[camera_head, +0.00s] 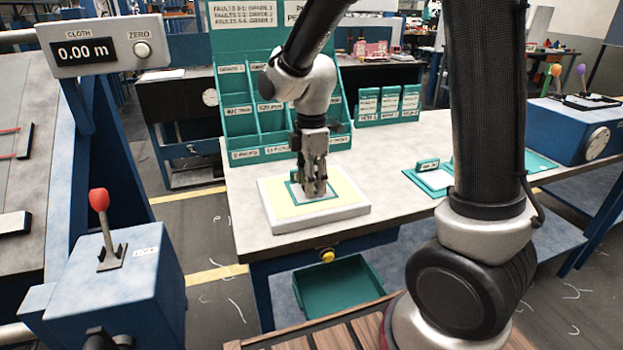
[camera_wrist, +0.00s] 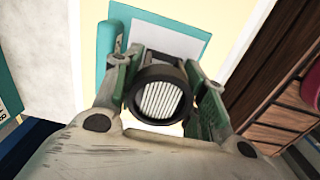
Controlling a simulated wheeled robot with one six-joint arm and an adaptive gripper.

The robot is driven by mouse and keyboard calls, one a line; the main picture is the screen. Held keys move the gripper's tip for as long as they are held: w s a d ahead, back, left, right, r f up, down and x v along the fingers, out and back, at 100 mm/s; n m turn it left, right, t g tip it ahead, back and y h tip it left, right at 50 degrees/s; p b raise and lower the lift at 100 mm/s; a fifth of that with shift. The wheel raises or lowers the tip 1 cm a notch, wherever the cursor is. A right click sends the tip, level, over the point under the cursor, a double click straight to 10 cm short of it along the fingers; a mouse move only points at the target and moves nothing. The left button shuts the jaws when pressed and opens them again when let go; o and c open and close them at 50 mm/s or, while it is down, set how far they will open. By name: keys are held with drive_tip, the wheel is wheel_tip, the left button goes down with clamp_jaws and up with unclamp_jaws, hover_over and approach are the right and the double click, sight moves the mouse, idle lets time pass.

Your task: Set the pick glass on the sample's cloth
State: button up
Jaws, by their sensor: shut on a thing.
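My gripper (camera_head: 314,190) points down over the sample on the pale yellow panel. In the wrist view its fingers (camera_wrist: 165,84) are shut on the pick glass (camera_wrist: 158,101), a dark round ring with a lens showing pale stripes. The sample's cloth (camera_wrist: 168,40) is a grey-blue patch with a teal border, just beyond the glass. It also shows in the head view beside the fingertips (camera_head: 296,189). The fingers mostly hide the glass in the head view. I cannot tell whether the glass touches the cloth.
The yellow panel (camera_head: 272,205) has a white frame and lies near the table's front edge. A teal pigeonhole rack (camera_head: 235,95) stands behind it. Teal-edged cards (camera_head: 433,178) lie to the right, partly behind my arm.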

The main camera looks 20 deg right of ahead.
drive_tip(key=shift+f, duration=0.15)
drive_tip(key=o, duration=0.7)
drive_tip(key=shift+o, duration=0.2)
wheel_tip(320, 180, up, 12)
drive_tip(key=shift+r, duration=0.2)
drive_tip(key=s+d+r+m+t, duration=0.2)
drive_tip(key=s+d+m+t, duration=0.2)
drive_tip(key=s+d+m, duration=1.1)
drive_tip(key=s+m, duration=0.3)
drive_tip(key=s, duration=0.1)
drive_tip(key=shift+r, duration=0.4)
